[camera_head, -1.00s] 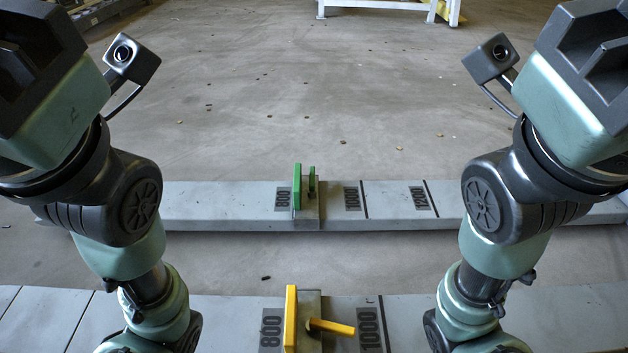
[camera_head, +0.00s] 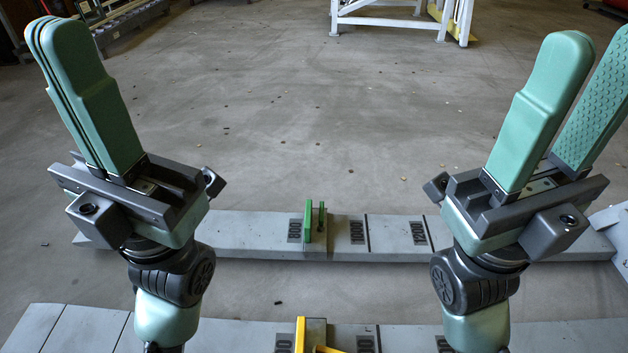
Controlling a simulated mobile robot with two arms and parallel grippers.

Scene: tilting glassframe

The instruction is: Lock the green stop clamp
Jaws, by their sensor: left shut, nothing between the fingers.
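The green stop clamp (camera_head: 308,220) sits on the far grey rail (camera_head: 270,238), between the 800 and 1000 marks. It has a tall green plate and a smaller green lever, which looks upright. My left gripper (camera_head: 62,35) is at the upper left, fingers pointing up, shut and empty. My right gripper (camera_head: 592,50) is at the upper right, fingers pointing up and spread apart, with nothing between them. Both grippers are well apart from the clamp.
A yellow stop clamp (camera_head: 300,337) sits on the near grey rail (camera_head: 235,338), its lever lying sideways. Small debris is scattered over the open concrete floor (camera_head: 300,110). A white frame (camera_head: 400,20) stands at the back.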

